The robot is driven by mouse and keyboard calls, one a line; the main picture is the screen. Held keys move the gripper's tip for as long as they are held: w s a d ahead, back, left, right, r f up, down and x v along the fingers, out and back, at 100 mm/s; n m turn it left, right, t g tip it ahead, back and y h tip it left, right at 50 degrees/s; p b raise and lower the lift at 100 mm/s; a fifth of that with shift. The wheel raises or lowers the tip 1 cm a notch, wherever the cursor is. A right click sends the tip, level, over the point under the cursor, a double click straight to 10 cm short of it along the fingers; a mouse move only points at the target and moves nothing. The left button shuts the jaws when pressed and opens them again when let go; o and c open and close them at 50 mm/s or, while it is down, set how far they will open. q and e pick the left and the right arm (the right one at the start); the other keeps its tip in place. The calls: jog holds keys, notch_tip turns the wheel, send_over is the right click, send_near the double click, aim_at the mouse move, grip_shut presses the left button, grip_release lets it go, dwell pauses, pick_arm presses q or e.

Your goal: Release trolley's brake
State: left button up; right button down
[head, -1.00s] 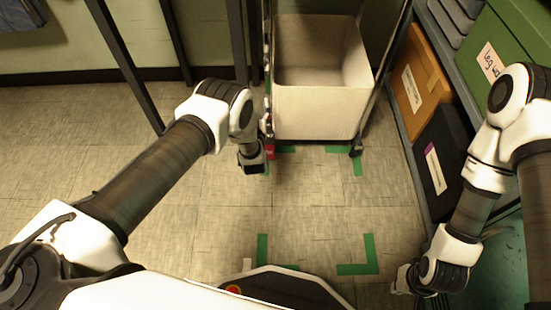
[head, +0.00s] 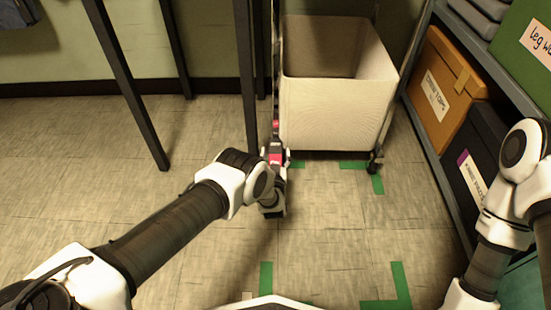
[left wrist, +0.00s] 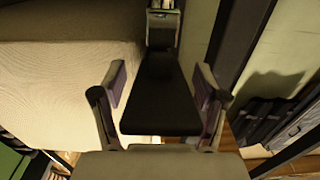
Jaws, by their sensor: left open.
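The trolley with its pale bin (head: 335,110) stands ahead, right of centre in the head view. A small red part (head: 275,158), which looks like the brake, shows low at its near left corner. My left gripper (head: 275,154) is open and reaches forward at that corner; its fingers appear either side of the red part, though contact is unclear. In the left wrist view my open gripper (left wrist: 161,90) has a dark wedge-shaped piece between its fingers, and the bin (left wrist: 65,80) fills the left. My right arm shows at the right edge; its gripper is out of view.
A dark-legged frame (head: 130,85) stands left of the trolley. A shelf with an orange box (head: 443,85), a black box (head: 480,150) and a green box (head: 520,45) runs along the right. Green floor tape (head: 398,285) marks the clear floor in front.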

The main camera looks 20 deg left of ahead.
pick_arm(q)
jog(key=shift+w, duration=0.1)
jog(key=shift+r, duration=0.1)
jog(key=c, duration=1.2)
jog(key=shift+o, duration=0.2)
jog(key=shift+r+p, duration=0.2)
jog(key=shift+p, duration=0.25)
jog(key=shift+w+a+r+g+h+p, duration=0.1)
jog(key=shift+r+g+h+p, duration=0.1)
jog(key=shift+g+p, duration=0.4)
jog(key=shift+r+g+h+p, duration=0.1)
jog(key=shift+g+h+p, duration=0.1)
jog(key=shift+g+p, duration=0.4)
jog(key=shift+f+g, duration=0.2)
jog(key=shift+g, duration=0.4)
jog(key=shift+f+g+h, duration=0.35)
jog(key=shift+g+h, duration=0.05)
jog(key=shift+g, duration=0.4)
